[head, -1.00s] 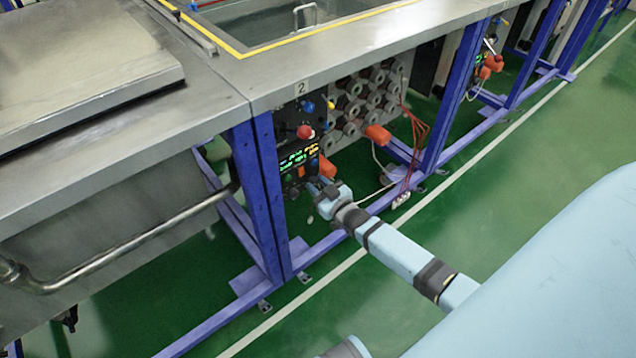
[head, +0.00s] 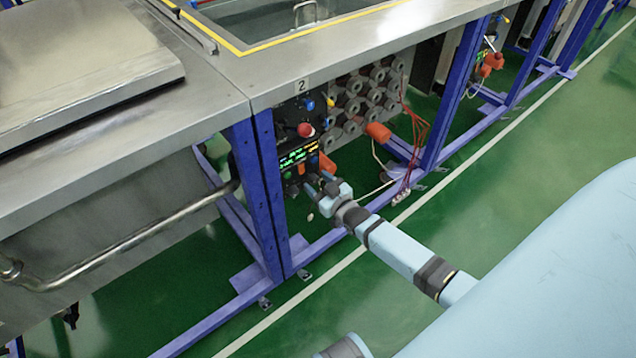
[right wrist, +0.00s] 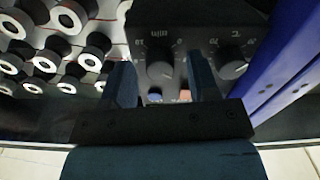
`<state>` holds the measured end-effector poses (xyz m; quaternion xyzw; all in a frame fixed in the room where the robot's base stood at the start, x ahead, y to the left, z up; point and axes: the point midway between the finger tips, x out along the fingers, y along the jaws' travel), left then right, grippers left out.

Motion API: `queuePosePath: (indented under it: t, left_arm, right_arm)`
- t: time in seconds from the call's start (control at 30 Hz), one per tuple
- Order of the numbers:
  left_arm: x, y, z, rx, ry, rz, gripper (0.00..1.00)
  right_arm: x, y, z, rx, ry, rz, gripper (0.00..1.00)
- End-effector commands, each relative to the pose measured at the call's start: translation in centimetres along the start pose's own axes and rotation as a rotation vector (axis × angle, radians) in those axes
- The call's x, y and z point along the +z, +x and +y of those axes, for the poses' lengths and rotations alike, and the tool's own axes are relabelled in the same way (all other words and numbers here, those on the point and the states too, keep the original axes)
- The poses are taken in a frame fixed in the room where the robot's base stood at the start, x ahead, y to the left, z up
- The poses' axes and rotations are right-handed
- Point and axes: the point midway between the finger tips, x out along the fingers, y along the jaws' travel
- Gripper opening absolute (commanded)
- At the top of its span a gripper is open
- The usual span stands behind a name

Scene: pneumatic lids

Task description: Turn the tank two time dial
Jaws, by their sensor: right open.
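The time dial (right wrist: 160,72) is a dark round knob marked "min" on the black control panel (head: 288,128) under the tank labelled 2 (head: 302,86). In the right wrist view the lettering is upside down. My right gripper (right wrist: 161,82) is open, with one finger on each side of this dial; I cannot tell whether they touch it. A second knob marked for temperature (right wrist: 229,63) lies just outside the right-hand finger. In the head view my right gripper (head: 317,183) is at the panel's lower part and hides the dials. My left gripper is not in view.
The panel has a red button (head: 305,130), a blue button (head: 309,105) and a lit display (head: 298,157). A blue frame post (head: 268,195) stands close left of it. Grey round fittings (head: 365,95) and an orange part (head: 378,131) are to the right.

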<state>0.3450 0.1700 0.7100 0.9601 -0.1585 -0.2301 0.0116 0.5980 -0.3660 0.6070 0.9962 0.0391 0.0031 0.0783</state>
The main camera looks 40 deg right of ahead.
Motion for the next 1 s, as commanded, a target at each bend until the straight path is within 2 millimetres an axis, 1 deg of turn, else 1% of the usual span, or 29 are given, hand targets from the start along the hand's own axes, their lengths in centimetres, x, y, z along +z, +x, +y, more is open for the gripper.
queuePosePath:
  t: [0.07, 0.17, 0.4, 0.6, 0.7, 0.8, 1.0]
  left_arm:
    - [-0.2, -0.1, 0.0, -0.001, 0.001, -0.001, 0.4]
    - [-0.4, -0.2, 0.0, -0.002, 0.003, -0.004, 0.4]
    - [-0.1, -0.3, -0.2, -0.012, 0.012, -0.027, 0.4]
    - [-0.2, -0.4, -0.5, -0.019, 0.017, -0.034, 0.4]
    - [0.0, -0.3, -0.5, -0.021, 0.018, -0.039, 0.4]
    - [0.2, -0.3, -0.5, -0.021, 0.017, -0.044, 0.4]
    - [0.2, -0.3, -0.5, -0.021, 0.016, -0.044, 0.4]
  right_arm:
    - [0.0, -0.7, 0.0, 0.0, 0.0, -0.001, 0.55]
    - [-0.1, -2.4, 0.0, -0.001, 0.0, -0.003, 0.55]
    - [-0.1, -7.9, 0.0, -0.001, -0.001, -0.004, 0.55]
    - [-0.1, -11.7, 0.0, 0.0, 0.0, -0.003, 0.55]
    - [0.0, -12.8, 0.0, 0.0, 0.0, -0.002, 0.55]
    - [-0.1, -13.4, 0.0, 0.0, 0.0, -0.001, 0.55]
    - [0.0, -13.6, 0.0, 0.0, 0.0, 0.0, 0.55]
